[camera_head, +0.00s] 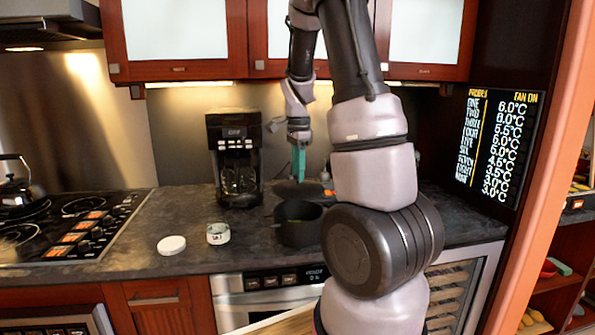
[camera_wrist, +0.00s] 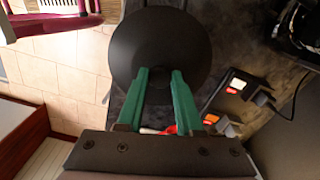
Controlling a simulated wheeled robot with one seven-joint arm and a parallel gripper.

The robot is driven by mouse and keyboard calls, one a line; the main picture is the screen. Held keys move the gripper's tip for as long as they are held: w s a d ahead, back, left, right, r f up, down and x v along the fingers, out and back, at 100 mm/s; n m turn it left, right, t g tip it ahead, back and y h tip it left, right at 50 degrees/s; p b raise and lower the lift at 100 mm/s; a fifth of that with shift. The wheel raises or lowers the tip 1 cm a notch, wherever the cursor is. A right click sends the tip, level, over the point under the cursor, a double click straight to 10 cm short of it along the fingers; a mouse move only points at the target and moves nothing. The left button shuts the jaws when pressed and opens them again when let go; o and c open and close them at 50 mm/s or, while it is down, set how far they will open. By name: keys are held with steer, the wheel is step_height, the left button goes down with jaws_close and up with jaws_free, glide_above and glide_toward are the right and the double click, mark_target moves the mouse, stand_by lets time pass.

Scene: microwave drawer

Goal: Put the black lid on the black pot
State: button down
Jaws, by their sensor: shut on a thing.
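The black lid (camera_head: 287,189) is a dark round disc, just behind and above the black pot's rim in the head view. It fills the upper middle of the wrist view (camera_wrist: 160,32). My gripper (camera_head: 298,176) points down with its teal fingers shut on the lid; in the wrist view the fingertips (camera_wrist: 166,72) meet the disc's lower part, and the grip point itself is not clear. The black pot (camera_head: 296,235) stands open on the dark counter, partly beside my arm. I cannot tell how high the lid is above the counter.
A coffee maker (camera_head: 236,160) stands left of my gripper. A small labelled jar (camera_head: 218,234) and a white round lid (camera_head: 171,245) lie left of the pot. A stove with a kettle (camera_head: 18,188) is at far left. Cabinets (camera_head: 180,38) hang above.

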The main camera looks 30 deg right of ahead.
mark_target(298, 184)
steer(key=shift+f, duration=2.9)
steer(key=shift+f, duration=0.5)
jaws_free()
stand_by(0.5)
steer(key=shift+r, duration=0.1)
steer(key=shift+r, duration=3.45)
